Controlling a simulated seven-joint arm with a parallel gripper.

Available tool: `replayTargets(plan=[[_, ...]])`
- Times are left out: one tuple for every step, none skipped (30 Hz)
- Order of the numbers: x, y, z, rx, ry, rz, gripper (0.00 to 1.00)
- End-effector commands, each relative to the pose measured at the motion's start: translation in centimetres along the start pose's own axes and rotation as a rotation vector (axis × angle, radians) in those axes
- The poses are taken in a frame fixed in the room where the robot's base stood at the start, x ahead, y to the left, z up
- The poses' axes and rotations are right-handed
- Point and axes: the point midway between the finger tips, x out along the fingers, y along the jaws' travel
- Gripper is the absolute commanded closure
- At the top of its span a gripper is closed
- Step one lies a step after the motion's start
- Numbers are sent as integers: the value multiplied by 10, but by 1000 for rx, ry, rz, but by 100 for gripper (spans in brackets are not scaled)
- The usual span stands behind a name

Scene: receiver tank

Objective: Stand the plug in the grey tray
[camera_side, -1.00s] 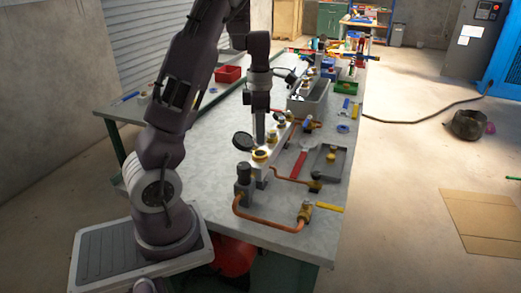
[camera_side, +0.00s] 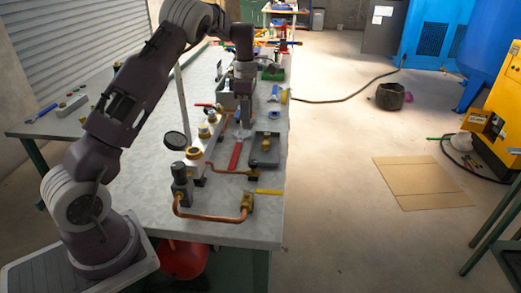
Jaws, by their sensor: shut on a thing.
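The grey tray (camera_side: 274,158) is a shallow dark tray on the right side of the bench, with a small brass piece (camera_side: 265,144) standing in it. My gripper (camera_side: 243,124) points down just left of the tray's far end, near the handle end of the red wrench. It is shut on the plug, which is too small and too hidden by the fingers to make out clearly. I cannot tell its tilt or its height above the bench.
A pale manifold bar (camera_side: 208,147) with several brass fittings (camera_side: 204,130) stands left of the tray. A red wrench (camera_side: 235,157) lies between them. A copper pipe (camera_side: 207,216) and a yellow-handled valve (camera_side: 268,191) are at the front. A grey bin (camera_side: 228,96) stands behind.

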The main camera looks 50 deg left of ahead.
Motion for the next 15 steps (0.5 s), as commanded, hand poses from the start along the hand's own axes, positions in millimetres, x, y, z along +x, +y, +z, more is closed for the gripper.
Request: replayTargets(plan=[[8, 5, 17, 42, 2, 0, 100], [11, 7, 26, 63, 1, 1, 100], [15, 8, 35, 85, 1, 1, 100], [17, 9, 40, 98, 1, 1, 100], [20, 10, 44, 107, 1, 1, 100], [26, 10, 48, 116, 1, 0, 100], [33, 10, 50, 120, 1, -2, 100], [40, 10, 51, 122, 2, -2, 100], [51, 9, 50, 122, 2, -2, 100], [58, 10, 50, 123, 2, -2, 100], [64, 10, 50, 122, 2, -1, 100], [72, 10, 50, 122, 2, 0, 100], [76, 10, 50, 122, 1, 0, 100], [80, 10, 50, 122, 1, 2, 100], [84, 10, 50, 121, 1, 2, 100]])
